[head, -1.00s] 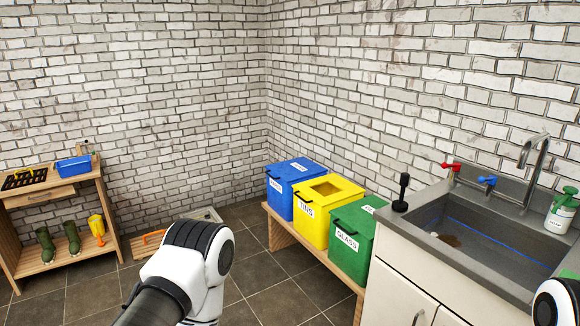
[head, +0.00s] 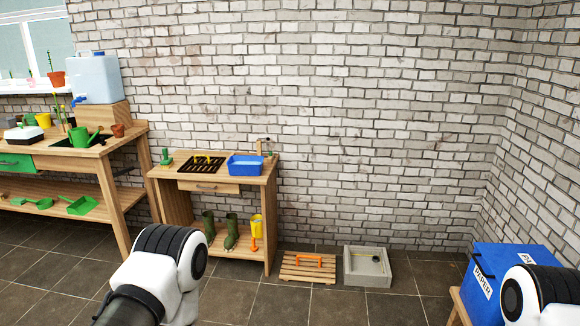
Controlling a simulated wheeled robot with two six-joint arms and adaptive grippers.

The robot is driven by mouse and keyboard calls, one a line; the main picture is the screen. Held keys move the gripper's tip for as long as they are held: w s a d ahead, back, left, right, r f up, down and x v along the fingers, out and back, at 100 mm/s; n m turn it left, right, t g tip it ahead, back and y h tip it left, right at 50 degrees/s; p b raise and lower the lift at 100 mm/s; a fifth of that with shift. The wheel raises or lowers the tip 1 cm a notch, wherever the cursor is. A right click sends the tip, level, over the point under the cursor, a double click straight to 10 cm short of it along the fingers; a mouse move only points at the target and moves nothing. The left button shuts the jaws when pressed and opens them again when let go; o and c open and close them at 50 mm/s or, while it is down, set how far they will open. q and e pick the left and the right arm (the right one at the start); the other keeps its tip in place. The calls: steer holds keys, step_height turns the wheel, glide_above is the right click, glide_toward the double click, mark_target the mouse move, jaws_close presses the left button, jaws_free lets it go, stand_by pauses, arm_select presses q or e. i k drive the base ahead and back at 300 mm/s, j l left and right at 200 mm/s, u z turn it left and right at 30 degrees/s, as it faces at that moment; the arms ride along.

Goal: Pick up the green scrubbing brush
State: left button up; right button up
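A small green object (head: 166,157) with an upright knob stands at the left rear corner of the small wooden bench (head: 262,180). It may be the green scrubbing brush, but it is too small to be sure. A green long-handled item (head: 38,203) and a green scoop (head: 80,205) lie on the lower shelf of the larger table at left. Only links of my two arms show, at the bottom left and bottom right. Neither gripper is in the frame.
The small bench holds a dark grated tray (head: 200,164) and a blue basin (head: 245,166); green boots (head: 231,231) stand below. A slatted wooden mat (head: 307,267) and a grey tray (head: 367,267) lie on the floor. A blue paper bin (head: 484,280) is at right. Tiled floor ahead is clear.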

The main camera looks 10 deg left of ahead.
mark_target(166, 163)
steer(key=i+j+u, duration=0.2)
steer(key=i+u, duration=0.25)
steer(key=i, duration=0.2)
steer(key=i+u, duration=0.45)
steer(key=i, duration=0.15)
steer(key=i+l+u, duration=0.25)
steer(key=i+u, duration=0.15)
steer(key=i, duration=0.25)
steer(key=i+j+z, duration=0.2)
steer(key=i, duration=0.3)
steer(key=i+j+z, duration=0.25)
steer(key=i, duration=0.25)
steer(key=i+j+z, duration=0.2)
steer(key=i+j, duration=0.15)
steer(key=i, duration=0.1)
